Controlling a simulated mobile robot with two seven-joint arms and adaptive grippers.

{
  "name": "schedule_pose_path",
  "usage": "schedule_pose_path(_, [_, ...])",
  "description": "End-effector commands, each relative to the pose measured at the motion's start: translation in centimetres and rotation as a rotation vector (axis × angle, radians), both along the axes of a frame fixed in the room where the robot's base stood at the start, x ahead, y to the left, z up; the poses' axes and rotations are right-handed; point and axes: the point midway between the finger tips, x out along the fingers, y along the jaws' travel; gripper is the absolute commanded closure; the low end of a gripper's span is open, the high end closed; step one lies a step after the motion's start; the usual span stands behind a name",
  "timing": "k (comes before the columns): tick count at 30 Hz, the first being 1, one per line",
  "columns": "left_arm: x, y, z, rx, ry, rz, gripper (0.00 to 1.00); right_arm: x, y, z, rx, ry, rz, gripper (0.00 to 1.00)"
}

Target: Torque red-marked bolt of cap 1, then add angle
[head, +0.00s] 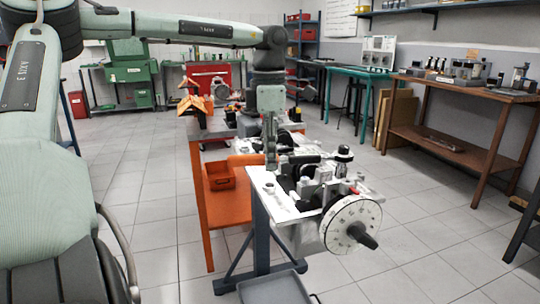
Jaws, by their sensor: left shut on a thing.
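The light grey engine block (283,207) sits on a dark blue stand with its top side up. Dark curved parts and caps lie along its top, too small to tell cap 1 apart. A small red spot (356,191) shows near its front right edge, and I cannot tell if it is the bolt's mark. My left gripper (270,158) points down over the block's back left part. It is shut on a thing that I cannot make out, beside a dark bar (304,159). My right gripper is not in view.
A white graduated wheel (342,216) with a black knob (362,236) sticks out at the block's front. An orange table (201,185) with an orange bin (219,177) stands behind left. A grey tray (272,290) is low in front. A brown workbench (470,88) stands right, with clear floor between.

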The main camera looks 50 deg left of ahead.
Motion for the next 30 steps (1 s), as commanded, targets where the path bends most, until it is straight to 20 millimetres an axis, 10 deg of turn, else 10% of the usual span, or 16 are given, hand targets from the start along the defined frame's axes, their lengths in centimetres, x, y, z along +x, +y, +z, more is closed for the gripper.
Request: schedule_pose_path(30, [0.57, 0.77, 0.14, 0.003, -0.003, -0.051, 1.0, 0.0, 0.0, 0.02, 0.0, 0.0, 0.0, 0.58])
